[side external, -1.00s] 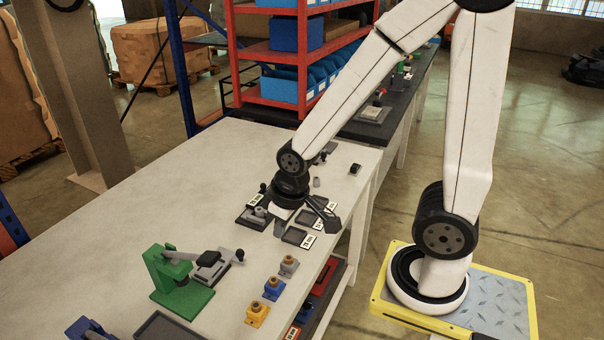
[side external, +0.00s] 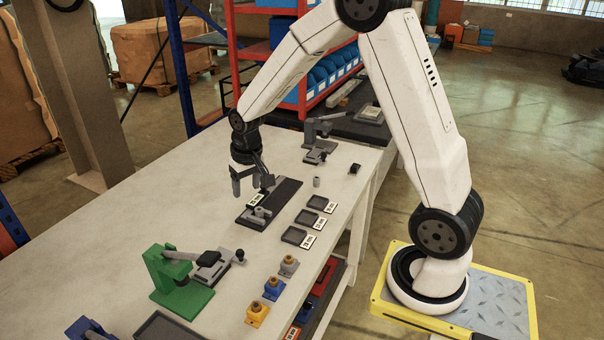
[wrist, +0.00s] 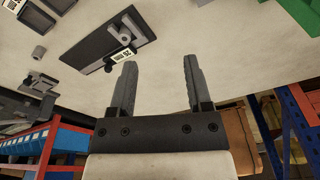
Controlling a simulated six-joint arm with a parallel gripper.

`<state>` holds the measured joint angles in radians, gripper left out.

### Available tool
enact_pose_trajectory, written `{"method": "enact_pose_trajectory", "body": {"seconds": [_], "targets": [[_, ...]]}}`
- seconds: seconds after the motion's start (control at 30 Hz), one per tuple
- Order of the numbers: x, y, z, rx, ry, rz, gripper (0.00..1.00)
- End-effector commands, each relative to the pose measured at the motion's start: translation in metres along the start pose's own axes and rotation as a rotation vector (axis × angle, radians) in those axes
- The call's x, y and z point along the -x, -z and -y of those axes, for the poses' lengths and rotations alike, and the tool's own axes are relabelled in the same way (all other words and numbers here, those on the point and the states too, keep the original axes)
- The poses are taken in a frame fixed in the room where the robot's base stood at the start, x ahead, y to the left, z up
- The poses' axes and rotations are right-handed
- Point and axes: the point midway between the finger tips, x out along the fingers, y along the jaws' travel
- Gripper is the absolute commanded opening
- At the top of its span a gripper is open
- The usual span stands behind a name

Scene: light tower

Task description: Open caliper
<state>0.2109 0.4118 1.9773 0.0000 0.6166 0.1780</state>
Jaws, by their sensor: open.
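A long dark plate (side external: 285,196) lies on the bench, with a grey cylindrical part (side external: 258,214) and a small white label on it; I take this to be the caliper, though its jaws are not clear. In the wrist view the dark plate (wrist: 80,48) lies beyond and left of my fingers, with its grey part (wrist: 122,33) near its right end. My gripper (side external: 252,183) is open and empty. It points down beside the plate's far side in the side view. In the wrist view my gripper (wrist: 158,65) shows bare bench between its fingers.
Labelled shallow trays (side external: 295,236) lie in a row right of the plate. A grey clamp fixture (side external: 318,140) stands behind, and a small cylinder (side external: 317,182) stands nearby. A green press (side external: 180,285) and coloured blocks (side external: 273,288) are in front. The left of the bench (side external: 150,190) is clear.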

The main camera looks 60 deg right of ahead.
Motion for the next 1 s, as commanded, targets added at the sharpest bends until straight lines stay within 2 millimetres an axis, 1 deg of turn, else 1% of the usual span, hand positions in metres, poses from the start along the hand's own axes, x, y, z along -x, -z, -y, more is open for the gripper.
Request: {"method": "enact_pose_trajectory", "body": {"seconds": [0.03, 0.2, 0.37, 0.5, 0.7, 0.8, 0.9, 1.0], "targets": [[-0.005, 0.014, -0.007, -0.036, -0.004, 0.008, 0.64], [-0.018, 0.051, -0.030, -0.145, -0.017, 0.034, 0.64], [-0.033, 0.083, -0.056, -0.248, -0.028, 0.057, 0.64], [-0.047, 0.106, -0.082, -0.338, -0.038, 0.077, 0.64], [-0.067, 0.131, -0.119, -0.460, -0.051, 0.104, 0.64], [-0.074, 0.139, -0.134, -0.505, -0.056, 0.114, 0.64], [-0.079, 0.143, -0.144, -0.535, -0.059, 0.121, 0.64], [-0.081, 0.145, -0.149, -0.551, -0.060, 0.123, 0.64]]}}
